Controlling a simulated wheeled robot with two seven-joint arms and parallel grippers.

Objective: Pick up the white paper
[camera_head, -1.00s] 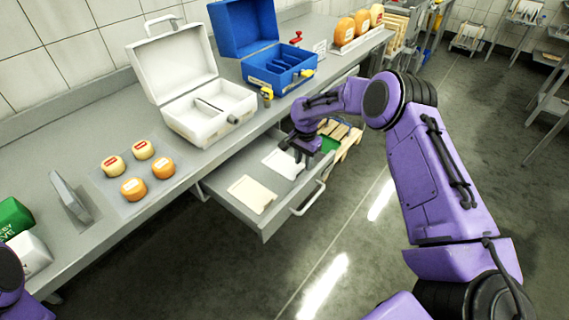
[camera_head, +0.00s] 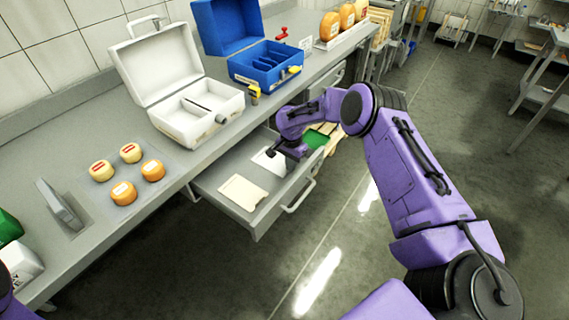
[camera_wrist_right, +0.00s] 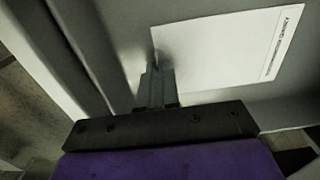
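The white paper (camera_head: 267,160) lies in the open drawer, partly hidden by my right gripper in the head view. The right wrist view shows it as a flat white sheet (camera_wrist_right: 225,50) with a line of small print along its right edge. My right gripper (camera_wrist_right: 155,72) points down at the sheet's left edge, and it also shows in the head view (camera_head: 280,153). Its fingers look close together. I cannot tell whether the sheet's edge is between them. My left gripper is out of view.
A cream sheet (camera_head: 243,192) and a green item (camera_head: 315,139) lie in the same grey drawer (camera_head: 215,202). The drawer's handle (camera_head: 300,195) faces the open floor. Above it, the counter holds an open white case (camera_head: 190,125), an open blue case (camera_head: 262,70) and several cheeses (camera_head: 123,193).

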